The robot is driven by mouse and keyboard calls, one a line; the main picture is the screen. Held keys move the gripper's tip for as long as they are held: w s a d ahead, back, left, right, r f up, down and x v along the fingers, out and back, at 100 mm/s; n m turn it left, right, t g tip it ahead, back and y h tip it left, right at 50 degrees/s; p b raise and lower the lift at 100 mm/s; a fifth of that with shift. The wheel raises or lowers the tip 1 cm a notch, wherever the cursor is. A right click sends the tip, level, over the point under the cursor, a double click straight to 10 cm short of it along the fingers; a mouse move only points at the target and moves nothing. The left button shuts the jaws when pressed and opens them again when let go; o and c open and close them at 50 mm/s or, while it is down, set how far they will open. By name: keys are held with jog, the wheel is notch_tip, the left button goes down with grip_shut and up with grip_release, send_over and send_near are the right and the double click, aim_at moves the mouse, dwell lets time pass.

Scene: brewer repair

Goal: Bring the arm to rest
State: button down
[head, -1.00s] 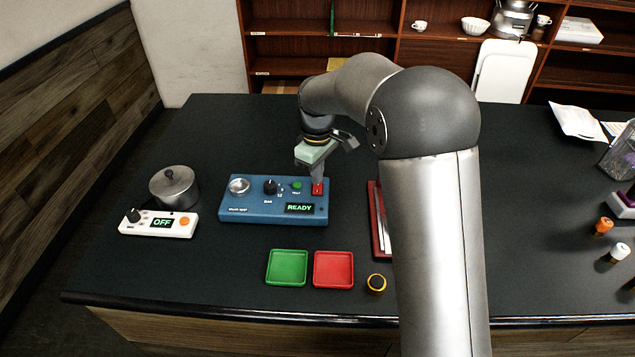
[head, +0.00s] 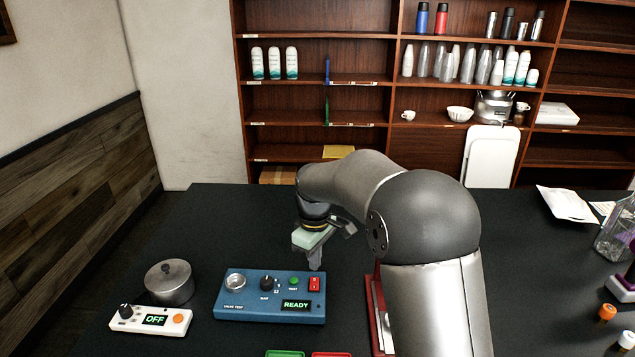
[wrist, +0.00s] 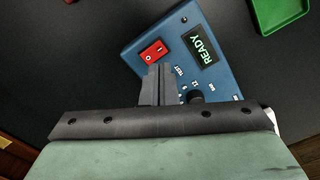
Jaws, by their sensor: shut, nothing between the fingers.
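My gripper (head: 315,262) is shut and empty, pointing down just behind the blue valve test box (head: 262,306). In the wrist view my gripper's fingers (wrist: 158,80) show closed, with the box (wrist: 150,32) beyond them. The box's display (head: 296,305) reads READY. Its red switch (head: 314,284) is at the right end, close to my fingertips in the picture, and it also shows in the wrist view (wrist: 153,51). The fingers appear above the box and apart from the switch.
A white heater (head: 150,320) reading OFF stands left with a lidded metal pot (head: 170,281) behind it. Green (head: 285,354) and red (head: 331,354) trays are cut by the bottom edge. A red-edged tray (head: 378,317) lies beside my arm. Shelves (head: 390,100) stand behind. The counter behind the box is clear.

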jog(key=s+d+r+m, duration=0.55)
jog(key=s+d, duration=0.45)
jog(key=s, duration=0.3)
jog(key=s+d+f+m, duration=0.1)
jog(key=s+d+m, duration=0.2)
jog(key=s, duration=0.6)
jog(key=s+d+f+m+t, duration=0.1)
jog(key=s+d+m, duration=0.2)
jog(key=s, duration=0.5)
jog(key=shift+s+f, duration=0.35)
jog(key=shift+s, duration=0.05)
